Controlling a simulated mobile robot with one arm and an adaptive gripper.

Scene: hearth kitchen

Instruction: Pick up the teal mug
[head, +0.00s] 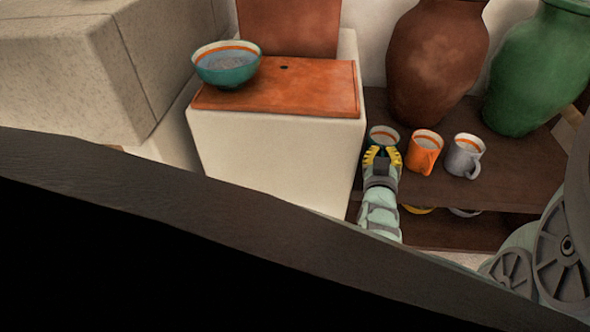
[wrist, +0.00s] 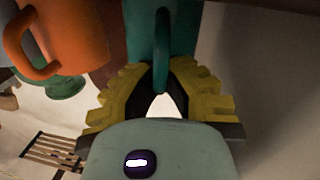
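The teal mug (head: 384,138) has a pale rim and stands at the left end of a row of mugs on the dark wooden shelf (head: 500,190). My gripper (head: 384,152) is in front of it and hides its lower part. In the wrist view the teal mug (wrist: 183,35) is at the top middle, with its handle towards me. There the yellow fingertips of my gripper (wrist: 161,77) are drawn in on both sides of the handle and appear shut on it.
An orange mug (head: 424,155) stands close to the right, then a grey mug (head: 464,157). A brown vase (head: 435,65) and a green vase (head: 538,70) stand behind. A pale block with an orange top (head: 310,95) and a bowl (head: 230,74) is at the left.

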